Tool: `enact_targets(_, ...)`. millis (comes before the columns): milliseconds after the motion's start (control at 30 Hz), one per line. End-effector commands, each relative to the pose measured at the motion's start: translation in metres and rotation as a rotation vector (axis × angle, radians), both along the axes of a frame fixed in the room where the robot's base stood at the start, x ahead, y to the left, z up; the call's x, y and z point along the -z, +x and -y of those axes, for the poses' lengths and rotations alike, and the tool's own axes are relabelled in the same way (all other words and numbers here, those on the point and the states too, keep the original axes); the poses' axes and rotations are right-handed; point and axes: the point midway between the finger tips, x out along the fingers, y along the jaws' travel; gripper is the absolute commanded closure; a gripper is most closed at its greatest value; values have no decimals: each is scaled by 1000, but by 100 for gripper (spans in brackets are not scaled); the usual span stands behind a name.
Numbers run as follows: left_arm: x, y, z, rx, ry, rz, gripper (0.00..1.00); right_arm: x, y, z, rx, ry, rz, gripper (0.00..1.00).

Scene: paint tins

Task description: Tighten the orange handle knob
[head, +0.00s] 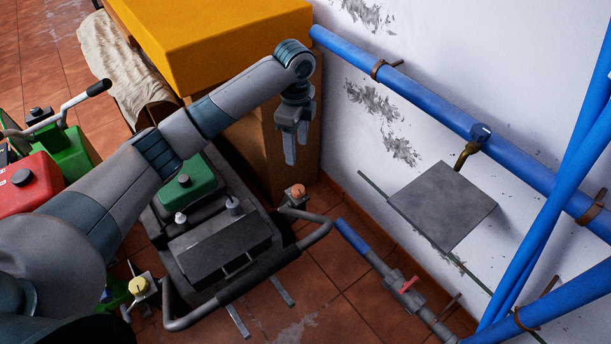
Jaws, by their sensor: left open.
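The orange knob (298,191) sits at the right end of the black bar handle (317,236) of a dark machine with a green tank. My left gripper (289,160) hangs above the knob in the picture, fingers pointing down, open and empty. A gap shows between its fingertips and the knob. A yellow knob (138,286) sits at the handle's other end, near my left arm. How far either knob is screwed in cannot be told. My right gripper is not in view.
A brown box with a yellow top (215,35) stands close behind the gripper. Blue pipes (430,103) and a grey plate (442,205) are at the wall on the right. A pipe with a red valve handle (409,284) lies right of the machine. Red and green machines stand left.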

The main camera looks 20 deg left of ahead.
Motion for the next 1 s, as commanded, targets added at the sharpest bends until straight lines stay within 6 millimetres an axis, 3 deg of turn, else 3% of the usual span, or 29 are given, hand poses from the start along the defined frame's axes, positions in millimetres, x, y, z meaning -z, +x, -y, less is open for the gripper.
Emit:
enact_targets(567, 5, 0, 1, 1, -1, -1, 47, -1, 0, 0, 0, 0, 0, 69)
enact_targets(767, 22, -1, 1, 1, -1, -2, 47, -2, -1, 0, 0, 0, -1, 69)
enact_targets(1000, 60, -1, 1, 1, 0, -3, 47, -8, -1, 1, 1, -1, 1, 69)
